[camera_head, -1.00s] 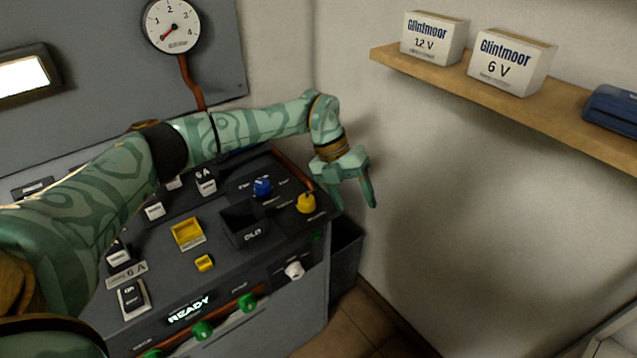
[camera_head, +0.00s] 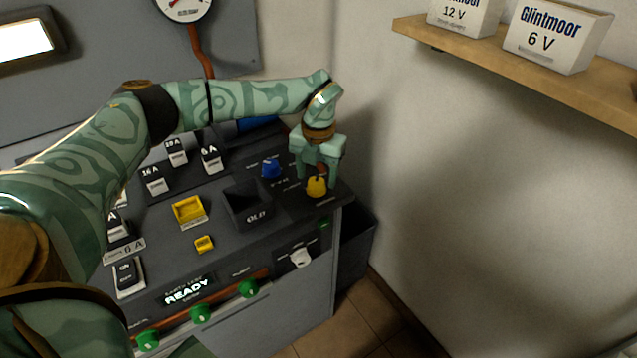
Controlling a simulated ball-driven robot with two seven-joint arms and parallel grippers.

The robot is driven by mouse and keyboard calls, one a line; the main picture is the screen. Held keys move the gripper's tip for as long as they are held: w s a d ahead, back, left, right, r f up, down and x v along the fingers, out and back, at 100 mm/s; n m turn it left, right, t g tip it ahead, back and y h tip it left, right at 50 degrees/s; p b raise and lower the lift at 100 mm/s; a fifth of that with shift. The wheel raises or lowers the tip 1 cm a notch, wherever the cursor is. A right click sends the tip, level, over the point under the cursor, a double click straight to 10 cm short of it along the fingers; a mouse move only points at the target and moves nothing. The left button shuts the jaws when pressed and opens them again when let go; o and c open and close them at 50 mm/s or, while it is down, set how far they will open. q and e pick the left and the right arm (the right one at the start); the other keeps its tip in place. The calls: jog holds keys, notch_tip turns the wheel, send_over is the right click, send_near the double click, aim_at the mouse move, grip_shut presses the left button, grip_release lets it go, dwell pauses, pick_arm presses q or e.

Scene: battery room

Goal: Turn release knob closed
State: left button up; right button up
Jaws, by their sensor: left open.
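A yellow knob (camera_head: 316,188) stands at the far right of the grey console top; its label is too small to read. My left gripper (camera_head: 317,178) points down over it, open, with one finger on each side of the knob. I cannot tell whether the fingers touch it. A blue knob (camera_head: 271,168) sits just left of the gripper. A white knob (camera_head: 301,258) is on the console's front face below. My right gripper is out of view.
A black bin marked OLD (camera_head: 248,207) and a yellow tray (camera_head: 189,211) are left of the gripper. Several labelled fuse-like blocks stand farther left. A lit READY display (camera_head: 187,291) is on the front. A wooden shelf (camera_head: 500,65) with boxes hangs at the right.

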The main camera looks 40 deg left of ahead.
pick_arm(q)
jog(key=shift+f, duration=1.1)
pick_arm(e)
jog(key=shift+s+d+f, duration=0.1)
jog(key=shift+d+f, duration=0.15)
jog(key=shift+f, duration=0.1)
pick_arm(q)
jog(key=shift+c, duration=0.3)
jog(key=c, duration=0.9)
jog(key=shift+c, duration=0.2)
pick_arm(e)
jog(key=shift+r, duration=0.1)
